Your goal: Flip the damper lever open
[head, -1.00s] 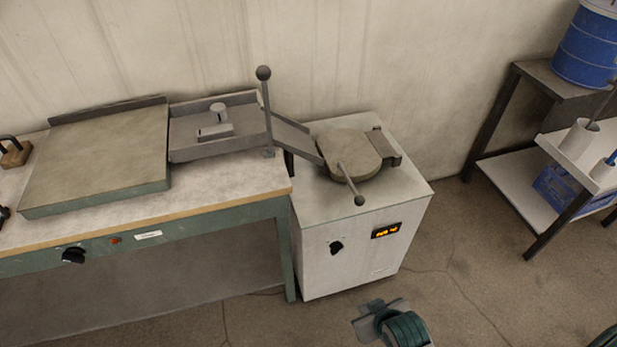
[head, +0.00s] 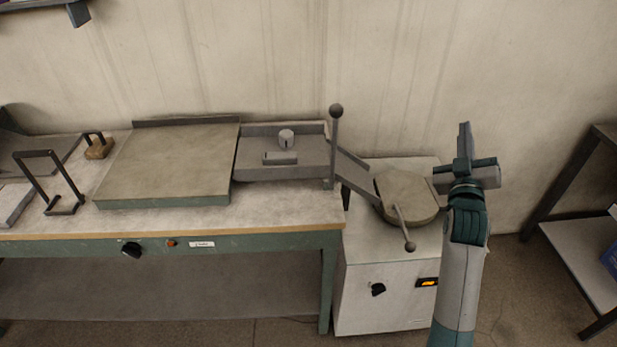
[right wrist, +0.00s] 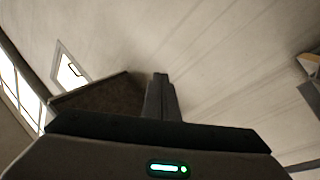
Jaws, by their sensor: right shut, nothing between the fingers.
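An upright lever with a dark ball knob (head: 335,140) stands at the right end of the grey trough (head: 285,170) on the bench; it appears to be the damper lever. A second ball-ended rod (head: 404,230) slants from the round lid (head: 408,194) on the white furnace box. My right gripper (head: 464,132) is raised right of the upright lever and well apart from it, pointing up. Its fingers are together and empty; they also show in the right wrist view (right wrist: 160,95). My left gripper is not in view.
The bench (head: 280,210) carries a flat slab (head: 170,165), a small handled block (head: 98,146) and a dark frame handle (head: 50,180). A sloping chute (head: 352,170) links trough and furnace box (head: 385,290). A metal rack (head: 580,220) stands far right. The wall is behind.

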